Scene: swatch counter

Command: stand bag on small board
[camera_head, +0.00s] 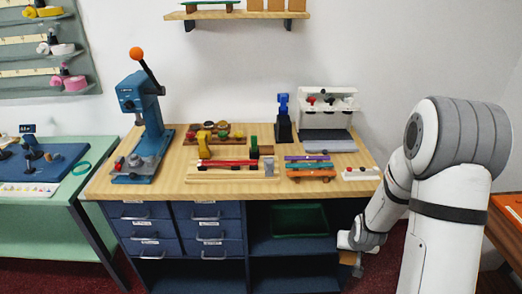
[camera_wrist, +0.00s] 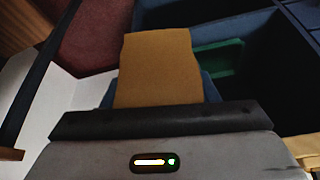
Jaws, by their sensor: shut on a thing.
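My gripper (camera_head: 357,256) is low at the right front of the wooden counter, beside the open shelves and below the counter top. It is shut on a tan, bag-like thing (camera_wrist: 158,70), which fills the middle of the wrist view. Only a small brown part of it (camera_head: 357,269) shows in the head view. My gripper hides the rest. Several boards are on the counter, including a wooden one with a yellow piece (camera_head: 232,178) and a small pale one with red knobs (camera_head: 360,173). I cannot tell which is the small board.
A blue lever press (camera_head: 140,110) stands at the counter's left. A white rack (camera_head: 328,108) is at the back right, with stacked coloured strips (camera_head: 308,167) in front. A green bin (camera_head: 300,219) sits in the open shelf. An orange-brown table (camera_head: 505,220) is at far right.

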